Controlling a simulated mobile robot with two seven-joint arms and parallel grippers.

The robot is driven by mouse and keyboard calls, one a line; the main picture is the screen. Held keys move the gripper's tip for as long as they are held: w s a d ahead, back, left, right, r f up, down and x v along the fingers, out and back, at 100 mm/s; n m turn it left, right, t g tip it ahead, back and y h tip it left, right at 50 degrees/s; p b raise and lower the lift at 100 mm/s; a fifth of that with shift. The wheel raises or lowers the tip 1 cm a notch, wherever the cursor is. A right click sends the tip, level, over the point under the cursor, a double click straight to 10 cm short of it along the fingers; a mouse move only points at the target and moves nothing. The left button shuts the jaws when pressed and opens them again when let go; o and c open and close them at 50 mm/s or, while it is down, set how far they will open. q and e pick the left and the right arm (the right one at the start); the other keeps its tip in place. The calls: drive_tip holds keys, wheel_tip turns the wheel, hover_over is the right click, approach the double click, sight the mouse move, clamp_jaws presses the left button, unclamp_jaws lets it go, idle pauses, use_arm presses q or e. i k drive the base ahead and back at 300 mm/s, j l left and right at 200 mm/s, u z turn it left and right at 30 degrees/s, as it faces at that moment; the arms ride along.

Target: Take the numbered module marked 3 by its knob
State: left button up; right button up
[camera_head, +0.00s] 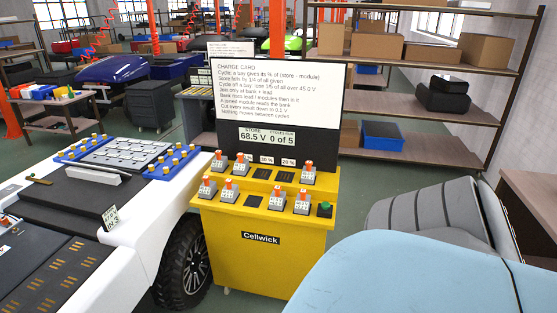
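Several small grey modules with orange knobs stand in two rows on a yellow Cellwick stand (262,255). The back row holds a left module (219,165), one beside it (241,169) and a right one (308,178). The front row holds modules at far left (207,191), left (229,195), right of middle (279,204) and right (302,207). Their face markings are too small to read, so I cannot tell which is marked 3. Dark empty slots show between the modules in both rows. Neither of my grippers is in view.
A green button (325,207) sits at the stand's right front corner. The charge card (280,95) rises behind, above a display reading 68.5 V and 0 of 5 (267,137).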

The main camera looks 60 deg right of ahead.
sight(241, 166)
drive_tip(key=l+z, duration=0.1)
drive_tip(key=z, duration=1.7)
